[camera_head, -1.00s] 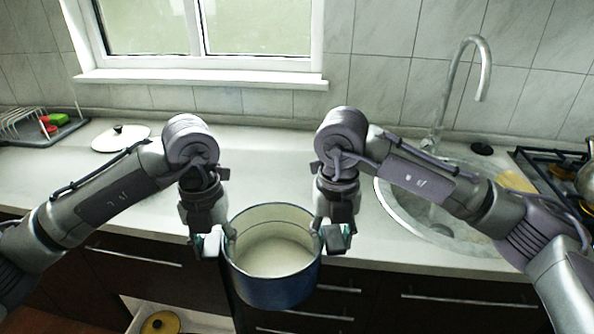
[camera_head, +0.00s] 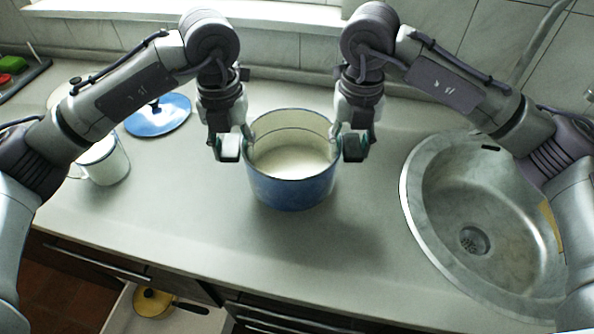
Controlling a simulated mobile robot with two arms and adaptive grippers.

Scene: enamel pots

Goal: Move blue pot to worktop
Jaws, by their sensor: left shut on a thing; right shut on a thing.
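The blue pot (camera_head: 291,192) is upright over the worktop (camera_head: 200,220), in the middle of the head view. It is open, white inside with a pale content low in it. My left gripper (camera_head: 238,146) is shut on the pot's left side at the rim. My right gripper (camera_head: 345,146) is shut on its right side. The fingers partly hide the handles. A soft shadow lies on the worktop below and right of the pot; I cannot tell whether its base touches the surface.
A blue lid (camera_head: 158,117) and a white mug (camera_head: 105,162) stand left of the pot. The sink (camera_head: 408,190) is to the right. The worktop in front of the pot is clear.

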